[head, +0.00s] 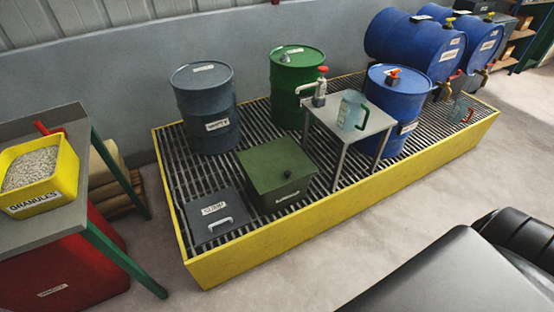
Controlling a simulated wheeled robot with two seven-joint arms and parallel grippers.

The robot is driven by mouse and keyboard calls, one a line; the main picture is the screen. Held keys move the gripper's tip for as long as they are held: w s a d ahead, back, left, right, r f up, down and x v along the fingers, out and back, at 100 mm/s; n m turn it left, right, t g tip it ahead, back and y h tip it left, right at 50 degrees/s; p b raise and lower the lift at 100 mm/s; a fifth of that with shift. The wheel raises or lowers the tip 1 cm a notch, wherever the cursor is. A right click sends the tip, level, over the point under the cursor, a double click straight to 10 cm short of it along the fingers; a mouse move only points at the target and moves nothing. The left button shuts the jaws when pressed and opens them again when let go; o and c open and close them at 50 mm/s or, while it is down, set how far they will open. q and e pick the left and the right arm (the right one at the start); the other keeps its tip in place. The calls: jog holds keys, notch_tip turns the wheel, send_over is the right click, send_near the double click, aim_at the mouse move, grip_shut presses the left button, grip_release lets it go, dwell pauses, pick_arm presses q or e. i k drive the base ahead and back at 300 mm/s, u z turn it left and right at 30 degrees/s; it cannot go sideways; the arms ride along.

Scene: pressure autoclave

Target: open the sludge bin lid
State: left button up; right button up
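A low dark grey bin (196,234) stands at the near left end of the yellow-edged spill pallet. Its flat lid (211,203) is shut and carries a white label, too small to read surely but perhaps SLUDGE. A pale handle (220,222) is fixed near the lid's front edge. Neither of my grippers shows in the head view.
The spill pallet (345,208) holds grey, green and blue drums (206,105) and a small metal table (336,129) with a pump bottle and jug. A bench with a yellow granules tub (68,193) stands left.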

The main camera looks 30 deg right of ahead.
aim_at(270, 165)
jog(key=z, duration=0.45)
jog(key=k, duration=1.15)
jog(key=z, duration=0.8)
jog(key=i, duration=1.3)
jog(key=u, duration=0.15)
